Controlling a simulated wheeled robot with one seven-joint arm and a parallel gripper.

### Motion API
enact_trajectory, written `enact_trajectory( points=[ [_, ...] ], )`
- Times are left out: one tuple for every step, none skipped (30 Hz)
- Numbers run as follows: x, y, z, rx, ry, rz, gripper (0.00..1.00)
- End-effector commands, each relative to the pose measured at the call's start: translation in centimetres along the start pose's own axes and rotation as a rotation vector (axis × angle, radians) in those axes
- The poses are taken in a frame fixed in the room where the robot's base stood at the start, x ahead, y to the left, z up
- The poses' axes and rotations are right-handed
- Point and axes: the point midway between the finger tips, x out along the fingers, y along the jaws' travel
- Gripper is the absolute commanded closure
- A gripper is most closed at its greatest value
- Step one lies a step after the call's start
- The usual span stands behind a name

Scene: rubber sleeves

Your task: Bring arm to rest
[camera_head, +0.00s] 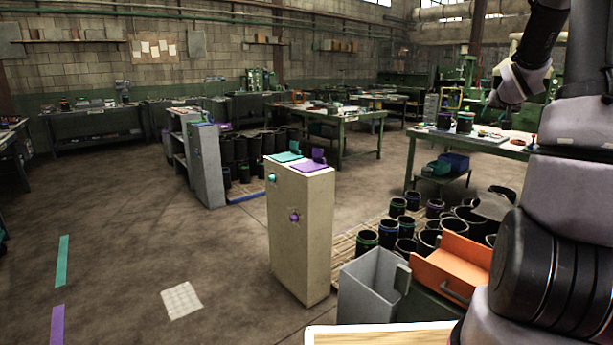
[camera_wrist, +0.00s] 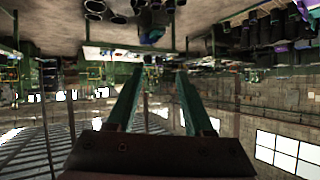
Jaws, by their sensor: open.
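My arm shows at the right edge of the head view, raised and bent; its far end runs out of the top of the picture or behind its own links, and I cannot make out the gripper's fingers there. In the wrist view my gripper (camera_wrist: 160,75) shows two greenish fingers standing apart with nothing between them. That view is upside down, with the floor at the top and the roof and windows at the bottom. No object touches the fingers.
A beige cabinet (camera_head: 301,235) with teal and purple pads stands mid-floor. A grey bin (camera_head: 366,290) and an orange tray (camera_head: 450,268) are close in front. Several black sleeves (camera_head: 366,240) stand on a pallet behind them. A green workbench (camera_head: 470,142) is at right.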

Motion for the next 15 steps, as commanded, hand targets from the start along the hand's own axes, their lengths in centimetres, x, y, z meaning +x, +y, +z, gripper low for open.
enact_trajectory(
  points=[
    [-3.0,-2.1,-0.4,0.002,-0.016,0.0,0.48],
    [-4.6,-3.0,-0.3,0.005,-0.032,0.002,0.48],
    [-6.7,-4.1,0.0,0.011,-0.055,0.003,0.48],
    [-8.3,-5.0,0.4,0.014,-0.073,0.001,0.48],
    [-9.9,-5.8,0.7,0.02,-0.091,-0.001,0.48],
    [-12.1,-6.8,1.4,0.025,-0.117,-0.006,0.48],
    [-13.7,-7.6,1.9,0.029,-0.137,-0.012,0.48],
    [-15.4,-8.3,2.5,0.033,-0.157,-0.02,0.48],
    [-17.6,-9.2,3.5,0.04,-0.186,-0.031,0.48],
    [-19.2,-9.9,4.2,0.044,-0.209,-0.042,0.48],
    [-20.9,-10.5,5.0,0.047,-0.231,-0.054,0.48],
    [-23.1,-11.3,6.2,0.051,-0.263,-0.073,0.48],
    [-24.7,-11.8,7.2,0.056,-0.287,-0.087,0.48],
    [-26.3,-12.3,8.2,0.058,-0.312,-0.105,0.48],
    [-28.4,-12.9,9.6,0.06,-0.345,-0.129,0.48]
  ],
)
